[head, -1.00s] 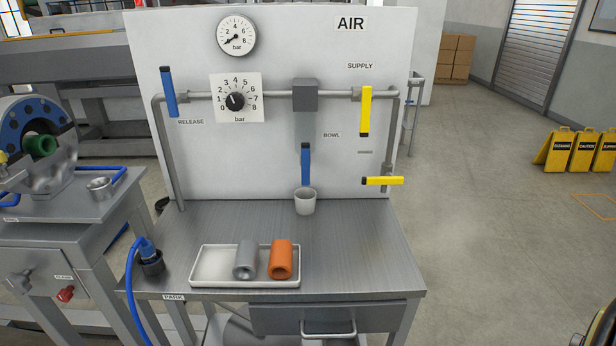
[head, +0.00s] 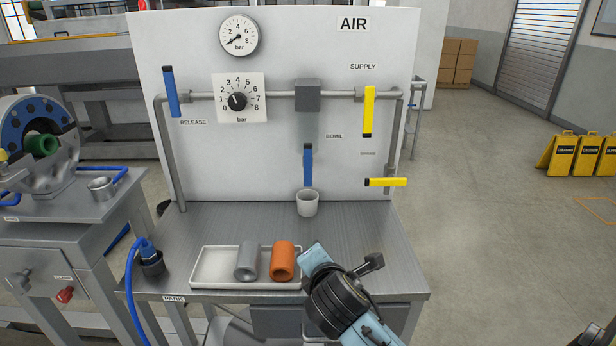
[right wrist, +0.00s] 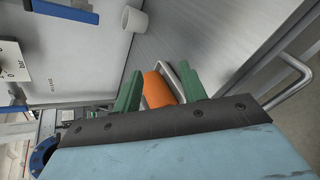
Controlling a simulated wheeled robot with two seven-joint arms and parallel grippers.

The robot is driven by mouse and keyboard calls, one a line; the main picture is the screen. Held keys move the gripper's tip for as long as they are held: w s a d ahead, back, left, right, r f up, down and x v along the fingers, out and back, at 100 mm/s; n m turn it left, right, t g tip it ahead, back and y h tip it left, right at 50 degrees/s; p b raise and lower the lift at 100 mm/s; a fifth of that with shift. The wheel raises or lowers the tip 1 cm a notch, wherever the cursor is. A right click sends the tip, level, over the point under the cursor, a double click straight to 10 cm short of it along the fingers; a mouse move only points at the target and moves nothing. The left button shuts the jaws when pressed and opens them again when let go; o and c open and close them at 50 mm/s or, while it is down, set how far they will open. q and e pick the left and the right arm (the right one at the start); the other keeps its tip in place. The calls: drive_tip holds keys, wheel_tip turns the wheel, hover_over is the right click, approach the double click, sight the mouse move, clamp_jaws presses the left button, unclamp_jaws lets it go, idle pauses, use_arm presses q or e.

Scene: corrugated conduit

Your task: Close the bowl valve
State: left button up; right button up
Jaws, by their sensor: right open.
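The bowl valve's blue handle (head: 308,165) hangs vertically on the white panel beside the BOWL label, under the grey bowl and just above a white cup (head: 307,203). In the right wrist view the blue handle (right wrist: 68,10) shows at the top left, left of the cup (right wrist: 135,20). My right gripper (head: 313,257) is over the front of the bench, right of the tray, lower and nearer than the valve. Its green fingers (right wrist: 160,86) are apart, with nothing between them; the orange cylinder shows beyond. My left gripper is out of view.
A white tray (head: 218,265) holds a grey cylinder (head: 247,261) and an orange cylinder (head: 283,260). A blue release handle (head: 170,91), a regulator knob (head: 238,101) and yellow handles (head: 369,110) are on the panel. The bench right of the cup is clear.

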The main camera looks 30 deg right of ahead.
sight(308, 154)
drive_tip(key=w+d+r+n+t+h, duration=0.1)
drive_tip(key=w+r+n+t+h, duration=0.1)
drive_tip(key=w+r+n, duration=0.4)
drive_tip(key=w+d+r+n+t+h, duration=0.1)
drive_tip(key=w+r+n+t+h, duration=0.2)
drive_tip(key=r, duration=0.4)
drive_tip(key=shift+n+g+y, duration=0.4)
drive_tip(key=shift+n+y, duration=0.3)
drive_tip(key=shift+y, duration=0.2)
drive_tip(key=x, duration=0.4)
drive_tip(key=b+x, duration=0.1)
drive_tip(key=x, duration=0.8)
drive_tip(key=shift+s+d+r, duration=0.15)
drive_tip(key=shift+d+r, duration=0.05)
drive_tip(key=shift+d, duration=0.1)
clamp_jaws()
